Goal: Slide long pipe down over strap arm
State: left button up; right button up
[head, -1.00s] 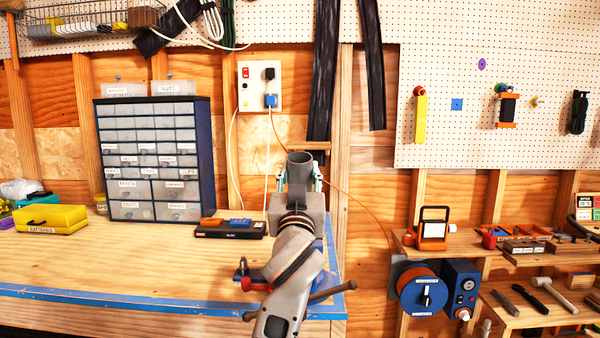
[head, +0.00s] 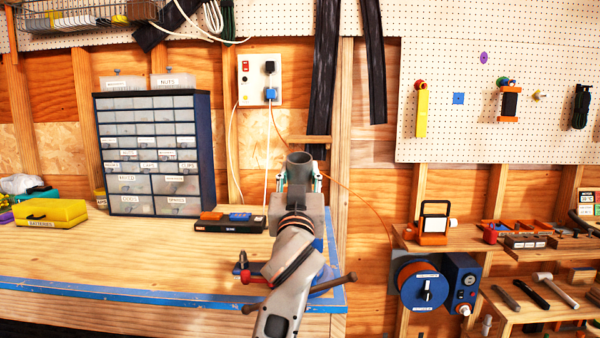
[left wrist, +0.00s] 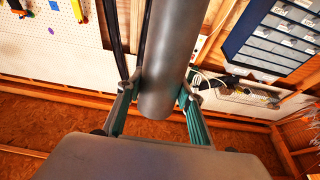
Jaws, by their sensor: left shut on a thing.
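My left gripper (head: 300,183) is shut on the long pipe (head: 299,160), a grey tube with its open round end facing up. In the left wrist view the pipe (left wrist: 172,55) passes between the two green-backed fingers (left wrist: 162,98). My arm hides the pipe's lower part in the head view. A brown bar (head: 334,286) sticks out right of my forearm, with a red-and-dark fitting (head: 248,273) to the left. I cannot tell whether either belongs to the strap arm. My right gripper is in neither view.
The wooden bench (head: 120,262) has a blue front edge. On it stand a drawer cabinet (head: 155,153), a yellow case (head: 50,214) and a black tray (head: 229,225).

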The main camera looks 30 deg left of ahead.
aim_at(299, 182)
pick_arm(q)
jog(key=shift+w+f, duration=0.1)
jog(key=shift+f, duration=0.2)
jog(key=o, duration=1.3)
jog(key=shift+o, duration=0.2)
jog(key=shift+v, duration=3.75)
